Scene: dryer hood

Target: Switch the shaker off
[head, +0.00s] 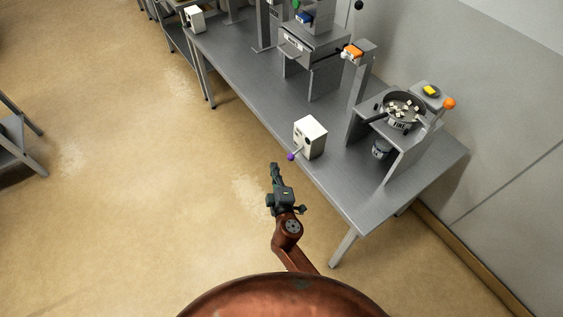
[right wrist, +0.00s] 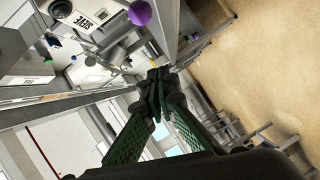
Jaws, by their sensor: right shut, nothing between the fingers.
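A white switch box (head: 310,137) stands at the table's front edge, with a lever ending in a purple ball (head: 291,156) that sticks out over the edge. In the right wrist view the box (right wrist: 100,14) carries a label that seems to read "SIEVE", and the purple ball (right wrist: 139,12) is at the top.
The grey table (head: 340,190) runs from the near right to the far left. A lever with an orange ball (head: 449,103) stands beside the pan. A grey machine (head: 312,45) and another white box (head: 194,18) stand farther back.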

